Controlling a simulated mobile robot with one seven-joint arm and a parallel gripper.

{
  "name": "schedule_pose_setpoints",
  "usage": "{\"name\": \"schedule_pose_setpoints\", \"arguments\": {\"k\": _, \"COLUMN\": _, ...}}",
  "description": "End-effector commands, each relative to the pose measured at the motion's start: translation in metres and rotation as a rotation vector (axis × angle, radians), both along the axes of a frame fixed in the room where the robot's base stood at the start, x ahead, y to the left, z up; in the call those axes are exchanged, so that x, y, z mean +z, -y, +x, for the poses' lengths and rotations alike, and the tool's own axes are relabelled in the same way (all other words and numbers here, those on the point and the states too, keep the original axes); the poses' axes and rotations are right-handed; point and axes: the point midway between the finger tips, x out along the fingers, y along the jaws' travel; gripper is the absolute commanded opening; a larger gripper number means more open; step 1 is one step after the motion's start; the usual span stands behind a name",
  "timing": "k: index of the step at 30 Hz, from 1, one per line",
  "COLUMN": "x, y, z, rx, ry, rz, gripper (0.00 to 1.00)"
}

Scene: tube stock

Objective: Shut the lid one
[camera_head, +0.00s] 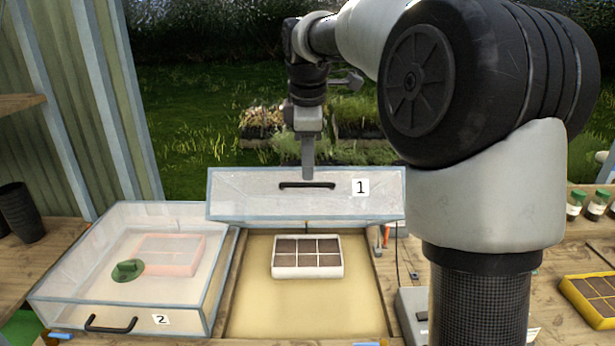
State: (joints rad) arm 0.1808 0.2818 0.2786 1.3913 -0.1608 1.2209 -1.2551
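Lid one (250,192) is a clear cover with a pale frame, a dark handle (307,185) and a "1" label. It stands raised and open at the back of its bed (305,305). A white tray (308,257) with several brown cells sits uncovered on this sandy bed. My gripper (308,172) points down at the top edge of lid one, just above the handle in the picture. I cannot tell whether it touches the lid. Its fingers show as one narrow shape, so their opening is unclear.
Lid two (75,295), labelled "2", is down on the left over a pinkish tray (170,255); a round green object (127,270) shows there. A grey box (412,315) stands right of the open bed. A yellow tray (590,300) and small bottles (598,205) are further right.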

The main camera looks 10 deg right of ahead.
Motion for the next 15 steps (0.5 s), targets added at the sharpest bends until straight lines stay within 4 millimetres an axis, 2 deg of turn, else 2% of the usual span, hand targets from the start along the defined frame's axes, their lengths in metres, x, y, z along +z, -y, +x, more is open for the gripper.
{"name": "schedule_pose_setpoints", "arguments": {"k": 1, "x": -0.010, "y": 0.001, "z": 0.002, "rx": 0.000, "ry": -0.004, "rz": 0.000, "gripper": 0.30}}
{"name": "schedule_pose_setpoints", "arguments": {"k": 6, "x": -0.033, "y": 0.002, "z": 0.008, "rx": -0.001, "ry": -0.002, "rz": 0.001, "gripper": 0.30}}
{"name": "schedule_pose_setpoints", "arguments": {"k": 15, "x": -0.043, "y": 0.003, "z": 0.012, "rx": -0.001, "ry": 0.001, "rz": 0.000, "gripper": 0.30}}
